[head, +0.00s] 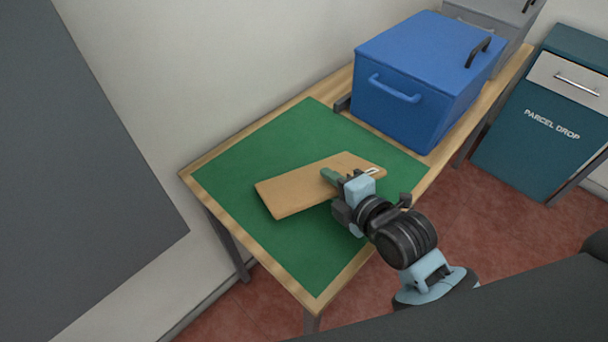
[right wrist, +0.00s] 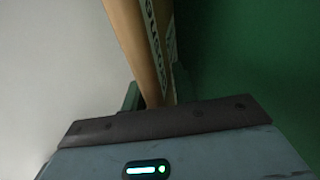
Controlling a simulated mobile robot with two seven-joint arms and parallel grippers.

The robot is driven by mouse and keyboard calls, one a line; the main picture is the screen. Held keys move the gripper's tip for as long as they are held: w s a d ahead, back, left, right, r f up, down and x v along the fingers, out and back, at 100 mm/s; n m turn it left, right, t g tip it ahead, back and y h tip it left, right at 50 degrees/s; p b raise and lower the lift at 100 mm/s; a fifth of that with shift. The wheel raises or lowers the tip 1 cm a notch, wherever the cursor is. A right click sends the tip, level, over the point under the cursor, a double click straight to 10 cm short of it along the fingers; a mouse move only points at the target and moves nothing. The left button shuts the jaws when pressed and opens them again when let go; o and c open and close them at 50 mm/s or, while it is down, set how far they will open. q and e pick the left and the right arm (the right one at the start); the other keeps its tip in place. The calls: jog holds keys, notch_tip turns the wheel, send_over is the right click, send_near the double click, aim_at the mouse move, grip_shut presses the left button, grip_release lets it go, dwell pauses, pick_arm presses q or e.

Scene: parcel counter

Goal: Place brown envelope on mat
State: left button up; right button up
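The brown envelope (head: 295,191) is over the middle of the green mat (head: 235,178) in the head view, its broad face upward. My right gripper (head: 332,177) reaches in from the right, with one green finger on the envelope's upper face. In the right wrist view the envelope (right wrist: 137,40) shows nearly edge-on, with printed marks, and runs between the two fingers (right wrist: 157,95), which close on it. The mat shows as green on the right there. I cannot tell exactly how far the envelope is from the mat. My left gripper is not in view.
A blue box (head: 410,85) with dark and blue handles stands behind the mat on the wooden table (head: 435,178). A grey container (head: 500,22) is beyond it. A teal parcel drop cabinet (head: 535,150) stands at the right. The mat's left and front parts are clear.

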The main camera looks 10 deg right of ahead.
jog(key=shift+s+d+r, duration=0.1)
jog(key=shift+s, duration=0.15)
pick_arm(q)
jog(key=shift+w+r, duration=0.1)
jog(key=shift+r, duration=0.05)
